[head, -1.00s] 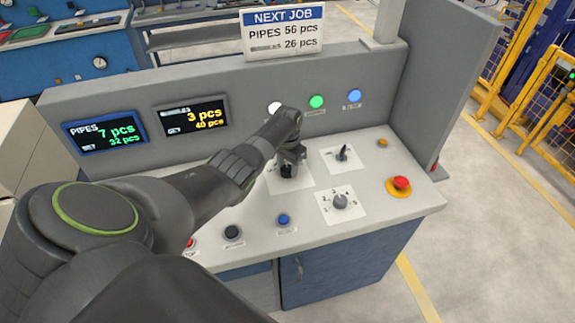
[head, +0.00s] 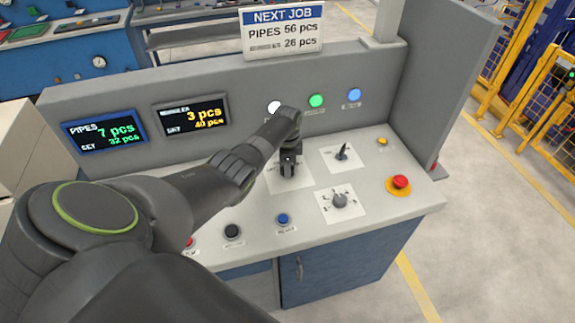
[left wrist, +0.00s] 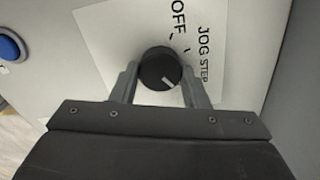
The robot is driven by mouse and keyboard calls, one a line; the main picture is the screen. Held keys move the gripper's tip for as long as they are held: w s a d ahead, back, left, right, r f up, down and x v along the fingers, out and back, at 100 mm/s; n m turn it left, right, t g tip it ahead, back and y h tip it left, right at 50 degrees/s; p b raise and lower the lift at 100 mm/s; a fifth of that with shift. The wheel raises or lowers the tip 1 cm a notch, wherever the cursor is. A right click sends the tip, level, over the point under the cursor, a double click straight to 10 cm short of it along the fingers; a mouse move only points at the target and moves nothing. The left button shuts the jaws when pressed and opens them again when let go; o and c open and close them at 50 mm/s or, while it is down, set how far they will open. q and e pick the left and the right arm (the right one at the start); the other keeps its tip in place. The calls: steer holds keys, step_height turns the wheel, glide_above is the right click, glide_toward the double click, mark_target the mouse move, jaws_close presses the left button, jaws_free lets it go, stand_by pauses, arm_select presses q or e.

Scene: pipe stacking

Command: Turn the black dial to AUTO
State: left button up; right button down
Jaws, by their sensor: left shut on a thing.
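The black dial (left wrist: 159,69) is round with a short white mark on its lower right part. It sits on a white label plate (left wrist: 118,38) printed with OFF and JOG STEP; no AUTO label shows in the left wrist view. My left gripper (left wrist: 160,76) is shut on the dial, one finger on each side of it. In the head view my left gripper (head: 289,167) points down onto the plate and hides most of the dial. My right gripper is not in view.
To the right are a black lever switch (head: 342,153), a grey numbered knob (head: 340,201) and a red stop button (head: 400,182). A blue button (head: 283,219) and a black button (head: 232,232) lie in front. The upright panel (head: 230,75) stands behind.

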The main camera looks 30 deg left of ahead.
arm_select(q)
steer(key=shift+m, duration=0.7)
steer(key=o, duration=1)
steer(key=shift+r, duration=0.5)
step_height(320, 180, up, 16)
steer(key=shift+r+b, duration=0.25)
steer(key=shift+b, duration=1)
steer(key=shift+f, duration=0.1)
